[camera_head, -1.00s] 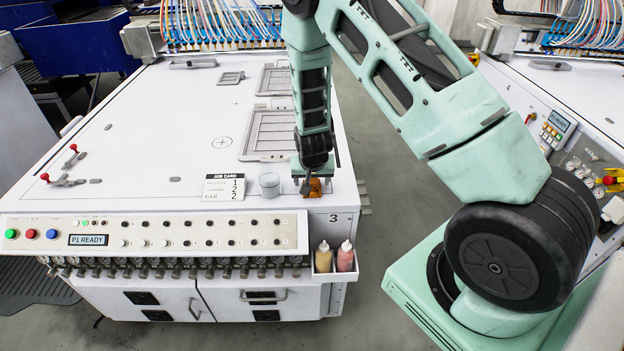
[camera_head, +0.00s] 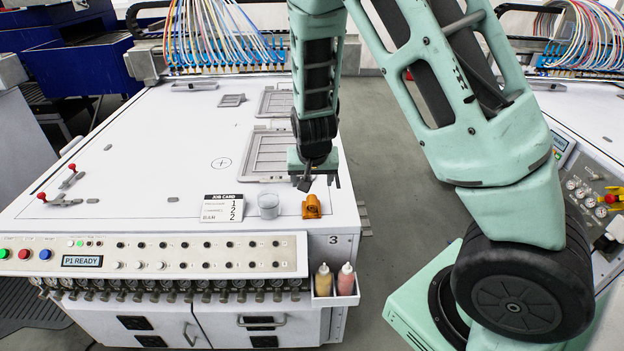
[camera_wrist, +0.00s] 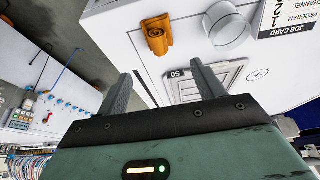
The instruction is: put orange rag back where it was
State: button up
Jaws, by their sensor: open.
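The orange rag (camera_head: 311,207) lies crumpled on the white machine top, near its right front corner and right of a clear cup (camera_head: 268,206). In the wrist view the rag (camera_wrist: 156,36) is beyond the fingertips, clear of both. My gripper (camera_head: 305,184) is above the machine top, just behind the rag in the head view. Its two fingers (camera_wrist: 160,80) are spread apart with nothing between them. The rag stands free of the gripper.
A job card (camera_head: 222,208) stands left of the cup. A rack with two bottles (camera_head: 334,282) hangs on the front right corner. A control panel (camera_head: 150,255) runs along the front edge. Grey framed plates (camera_head: 268,155) lie behind. The middle of the top is clear.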

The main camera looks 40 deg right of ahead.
jog(key=s+a+r+n+g+y, duration=0.15)
jog(key=s+a+r+n, duration=0.35)
jog(key=a, duration=0.5)
jog(key=s+a+r+n+g+y, duration=0.1)
jog(key=s+a+r+n+y, duration=0.15)
jog(key=s+a, duration=0.55)
jog(key=s+a+r+n, duration=0.2)
jog(key=s+a+n, duration=0.1)
jog(key=s, duration=0.4)
jog(key=s+a+r+n+g, duration=0.1)
jog(key=s+a+r+n, duration=0.2)
jog(key=s, duration=0.4)
jog(key=shift+r+n+h, duration=0.3)
jog(key=shift+n+h, duration=0.1)
jog(key=shift+n, duration=0.15)
